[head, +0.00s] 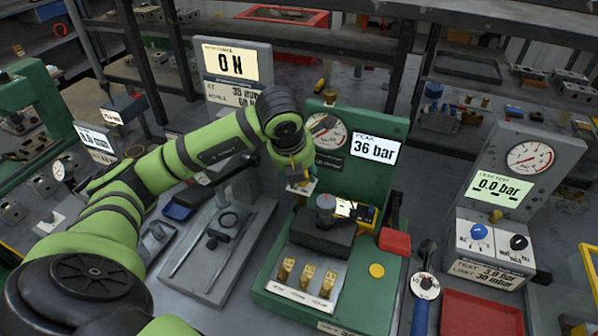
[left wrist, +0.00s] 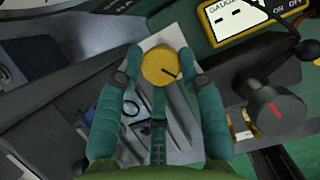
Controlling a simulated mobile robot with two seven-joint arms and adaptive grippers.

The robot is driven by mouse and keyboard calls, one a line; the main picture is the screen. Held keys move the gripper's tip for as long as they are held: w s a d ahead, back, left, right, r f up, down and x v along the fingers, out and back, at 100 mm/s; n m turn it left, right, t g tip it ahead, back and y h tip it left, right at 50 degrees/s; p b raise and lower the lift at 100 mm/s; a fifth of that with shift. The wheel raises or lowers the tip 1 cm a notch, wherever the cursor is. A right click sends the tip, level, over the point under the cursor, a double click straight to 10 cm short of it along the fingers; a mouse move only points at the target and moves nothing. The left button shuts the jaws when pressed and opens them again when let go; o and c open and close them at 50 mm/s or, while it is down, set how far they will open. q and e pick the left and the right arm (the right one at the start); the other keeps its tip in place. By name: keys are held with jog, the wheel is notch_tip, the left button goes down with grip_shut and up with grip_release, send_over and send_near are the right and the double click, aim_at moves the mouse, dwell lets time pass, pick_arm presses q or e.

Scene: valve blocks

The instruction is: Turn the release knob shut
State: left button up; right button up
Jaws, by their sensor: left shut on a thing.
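A round yellow knob (left wrist: 158,66) with a dark pointer line sits between the two fingertips of my left gripper (left wrist: 157,72) in the left wrist view. It appears to be the release knob; no label on it can be read. The fingers are shut on its sides. A pale plate shows beneath it. In the head view my left gripper (head: 298,172) reaches down at the left side of the green test stand (head: 362,127), and the knob is mostly hidden by it. My right gripper is not in view.
A dark valve block (head: 318,232) carries a grey knob with a red mark (left wrist: 268,108), right of my gripper. A black lever with a red block (head: 394,241) stands to the right. A grey leak tester (head: 508,190) is farther right.

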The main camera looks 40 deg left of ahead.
pick_arm(q)
jog(key=shift+w+r, duration=0.2)
jog(key=shift+r, duration=0.05)
jog(key=o, duration=1)
jog(key=shift+o, duration=0.5)
jog(key=shift+d+f, duration=0.1)
jog(key=shift+d, duration=0.05)
jog(key=shift+s, duration=0.1)
jog(key=v, duration=1.2)
jog(key=shift+d+f, duration=0.1)
jog(key=shift+f, duration=0.05)
